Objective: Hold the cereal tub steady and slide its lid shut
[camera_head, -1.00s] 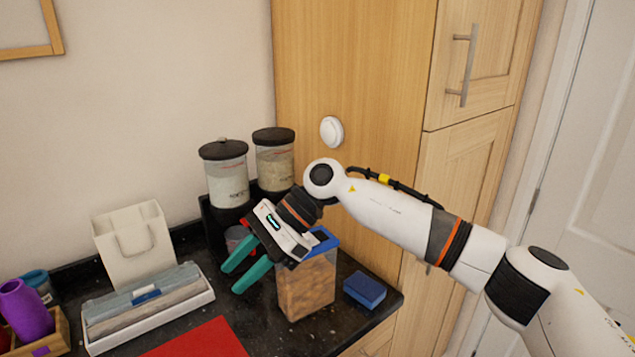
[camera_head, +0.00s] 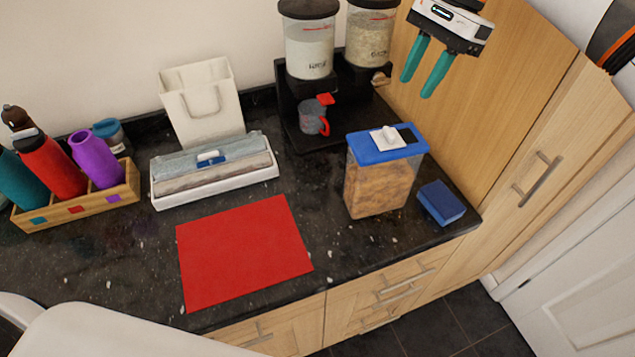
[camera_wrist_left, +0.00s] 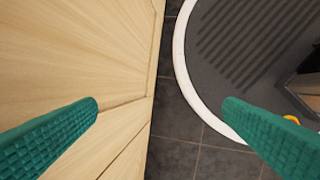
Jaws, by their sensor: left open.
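The cereal tub (camera_head: 380,185) stands upright on the dark counter, clear-walled with brown cereal inside. Its blue lid (camera_head: 362,151) carries a white knob (camera_head: 386,137); a dark patch, apparently an opening, shows to the knob's right. My right gripper (camera_head: 417,88) is raised above and behind the tub, apart from it, with its green fingers spread and empty. My left gripper (camera_wrist_left: 161,105) shows only in the left wrist view, open and empty, over the floor beside the cupboard front; the tub is not in that view.
A blue sponge-like block (camera_head: 441,203) lies right of the tub, near the counter edge. A dispenser stand (camera_head: 290,115) with a mug (camera_head: 312,117) is behind. A red mat (camera_head: 243,252) lies front left; a white tray (camera_head: 215,190) and bottle crate (camera_head: 80,207) are further left.

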